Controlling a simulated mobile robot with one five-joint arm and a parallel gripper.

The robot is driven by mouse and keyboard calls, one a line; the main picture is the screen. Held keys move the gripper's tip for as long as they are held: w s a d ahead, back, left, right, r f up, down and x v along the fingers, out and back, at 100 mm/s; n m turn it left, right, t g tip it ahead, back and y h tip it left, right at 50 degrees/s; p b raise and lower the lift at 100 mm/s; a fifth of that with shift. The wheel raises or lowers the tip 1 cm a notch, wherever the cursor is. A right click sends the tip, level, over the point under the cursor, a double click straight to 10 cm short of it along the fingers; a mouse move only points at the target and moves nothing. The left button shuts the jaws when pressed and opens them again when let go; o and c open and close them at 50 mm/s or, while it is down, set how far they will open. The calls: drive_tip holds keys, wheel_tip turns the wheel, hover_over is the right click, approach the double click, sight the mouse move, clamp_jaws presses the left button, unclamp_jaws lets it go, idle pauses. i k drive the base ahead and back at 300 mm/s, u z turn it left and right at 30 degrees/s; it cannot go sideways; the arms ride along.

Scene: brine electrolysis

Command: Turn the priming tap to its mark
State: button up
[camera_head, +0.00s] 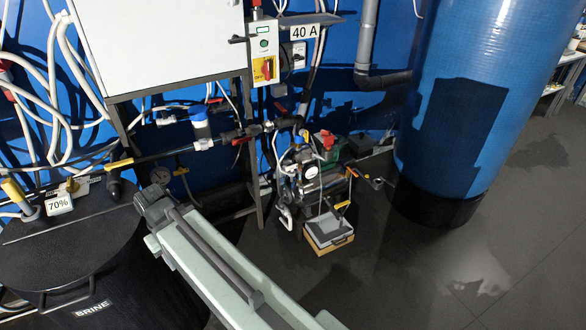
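The pump unit (312,176) stands low against the blue wall, right of the steel stand. No gripper fingers can be made out.
A black brine tank (92,240) with a 70% tag stands at left. A white cabinet (160,40) hangs above pipes. A large blue vessel (480,90) stands at right. An open box (328,234) sits before the pump. The floor at lower right is clear.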

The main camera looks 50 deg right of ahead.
sight(291, 167)
drive_tip(key=k, duration=1.1)
drive_tip(key=z, duration=0.45)
drive_tip(key=i, duration=1)
drive_tip(key=z, duration=0.95)
drive_tip(key=i, duration=1.35)
drive_tip(key=z, duration=0.05)
drive_tip(key=k, duration=0.85)
drive_tip(key=u, duration=0.2)
drive_tip(key=i, duration=0.5)
